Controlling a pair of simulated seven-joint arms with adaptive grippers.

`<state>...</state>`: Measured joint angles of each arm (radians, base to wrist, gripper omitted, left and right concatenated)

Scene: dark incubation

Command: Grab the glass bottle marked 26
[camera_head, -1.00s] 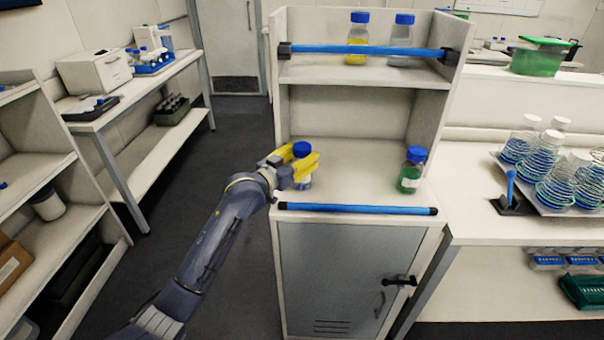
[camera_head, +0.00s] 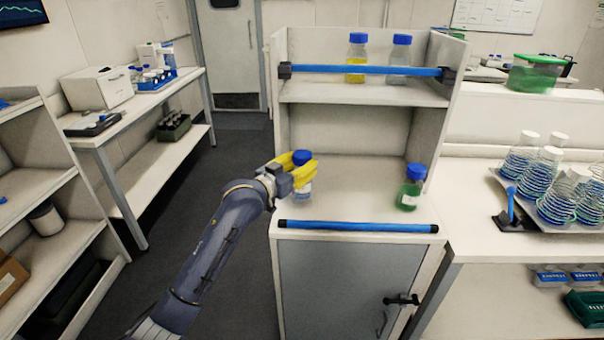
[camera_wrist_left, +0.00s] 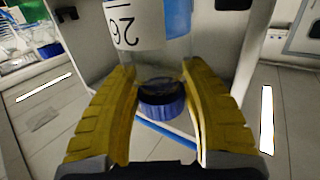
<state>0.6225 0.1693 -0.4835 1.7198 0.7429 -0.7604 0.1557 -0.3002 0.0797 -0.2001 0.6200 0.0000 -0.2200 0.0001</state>
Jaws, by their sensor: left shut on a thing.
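A clear glass bottle (camera_head: 304,188) with a blue cap is at the left of the cabinet's lower shelf in the head view. Its white label reads 26 (camera_wrist_left: 135,24) in the left wrist view, where the bottle appears upside down. My left gripper (camera_head: 304,173), with yellow fingers, is shut on this bottle below its cap. The fingers (camera_wrist_left: 157,75) lie on both sides of its neck and shoulder in the wrist view. The bottle looks upright; I cannot tell clearly whether its base touches the shelf. My right gripper is not in view.
A green-liquid bottle (camera_head: 410,190) stands at the right of the lower shelf. A blue bar (camera_head: 357,226) runs along the shelf's front edge. The upper shelf holds a yellow-liquid bottle (camera_head: 356,55) and a clear one (camera_head: 399,50) behind another bar. The lower shelf's middle is free.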

